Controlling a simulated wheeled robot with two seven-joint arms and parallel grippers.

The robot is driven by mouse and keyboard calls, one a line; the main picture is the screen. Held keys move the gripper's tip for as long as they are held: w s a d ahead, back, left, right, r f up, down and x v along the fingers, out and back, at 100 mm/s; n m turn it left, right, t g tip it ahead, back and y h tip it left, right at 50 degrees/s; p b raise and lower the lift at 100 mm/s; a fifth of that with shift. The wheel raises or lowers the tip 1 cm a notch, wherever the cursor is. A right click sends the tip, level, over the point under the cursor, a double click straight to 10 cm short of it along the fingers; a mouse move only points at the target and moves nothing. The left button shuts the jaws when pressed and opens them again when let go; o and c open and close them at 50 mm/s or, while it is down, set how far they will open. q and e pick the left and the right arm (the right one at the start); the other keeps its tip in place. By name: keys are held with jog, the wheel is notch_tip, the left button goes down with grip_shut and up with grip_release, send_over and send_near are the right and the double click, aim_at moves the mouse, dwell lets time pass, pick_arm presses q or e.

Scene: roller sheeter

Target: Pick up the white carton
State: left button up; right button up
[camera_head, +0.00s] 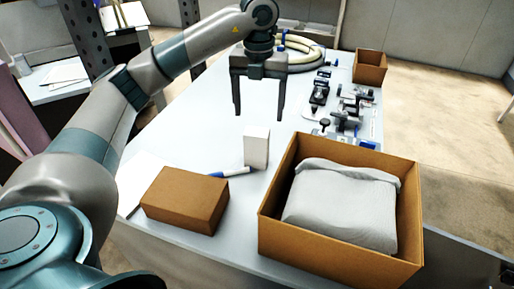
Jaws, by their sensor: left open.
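The white carton (257,149) is a small upright box. It stands on the grey table (190,122) near the middle of the view, just left of the large open cardboard box. My left gripper (259,115) is open and empty. Its two fingers point down, above and beyond the carton, and they do not touch it. My right gripper is not in view.
A closed brown box (186,199) and a blue-and-white marker (229,172) lie left of the carton. The large open cardboard box (284,236) holds a grey wrapped bundle (343,207). Small metal fittings (345,108), a coiled hose (300,48) and a small open box (369,68) stand at the back right.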

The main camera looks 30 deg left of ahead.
aim_at(257, 145)
pick_arm(q)
jog(key=shift+f, duration=0.75)
notch_tip(257, 145, down, 9)
jog(key=p, duration=0.3)
jog(key=shift+p, duration=0.3)
jog(key=shift+f, duration=0.75)
jog(key=shift+a+f+p, duration=0.3)
jog(key=shift+f+p, duration=0.55)
jog(key=shift+p, duration=0.3)
notch_tip(257, 145, down, 2)
jog(key=shift+w+a+f+p, duration=0.1)
jog(key=shift+a+p, duration=0.05)
jog(key=shift+p, duration=0.4)
jog(key=shift+f, duration=0.6)
